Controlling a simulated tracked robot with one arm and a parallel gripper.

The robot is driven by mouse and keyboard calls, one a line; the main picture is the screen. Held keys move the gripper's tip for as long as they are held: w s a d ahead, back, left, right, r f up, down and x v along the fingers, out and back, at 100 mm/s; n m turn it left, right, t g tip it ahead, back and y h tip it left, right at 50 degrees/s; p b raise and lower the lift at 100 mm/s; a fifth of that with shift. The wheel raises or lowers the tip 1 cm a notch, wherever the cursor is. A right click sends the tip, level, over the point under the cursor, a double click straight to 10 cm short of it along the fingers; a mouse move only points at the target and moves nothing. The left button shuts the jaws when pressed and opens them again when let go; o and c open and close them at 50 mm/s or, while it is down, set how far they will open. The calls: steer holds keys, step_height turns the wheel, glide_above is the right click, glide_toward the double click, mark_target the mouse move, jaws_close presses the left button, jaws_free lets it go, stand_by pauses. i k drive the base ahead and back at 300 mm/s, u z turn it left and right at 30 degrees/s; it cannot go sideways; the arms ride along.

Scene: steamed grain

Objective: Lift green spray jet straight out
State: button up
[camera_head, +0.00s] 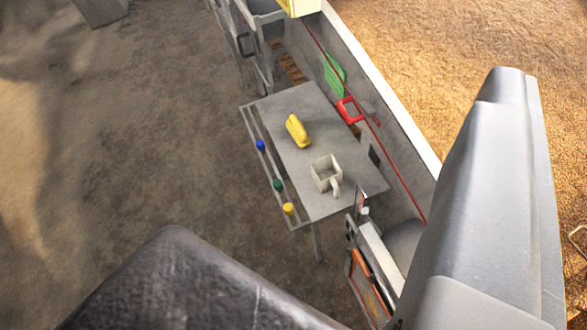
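The green spray jet (278,185) looks like a small green piece on the rail (268,160) along the left edge of a grey table (285,107). It sits between a blue piece (260,145) and a yellow piece (289,208) of similar size. How it is seated is too small to tell. Large parts of my own body, pale grey at right and dark at bottom, are close to the camera. I cannot pick out my gripper's fingertips among them. Nothing of mine touches the green piece.
On the table stand a yellow object (297,131) and a pale square vessel (326,172) with a handle. A long low wall (374,75) runs behind the table, with a green item (334,75) and a red item (349,110) by it. The ground (150,130) left of the table is clear.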

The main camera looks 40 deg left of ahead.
mark_target(278, 185)
steer(key=u, duration=0.45)
steer(key=i, duration=0.95)
steer(key=u, duration=0.7)
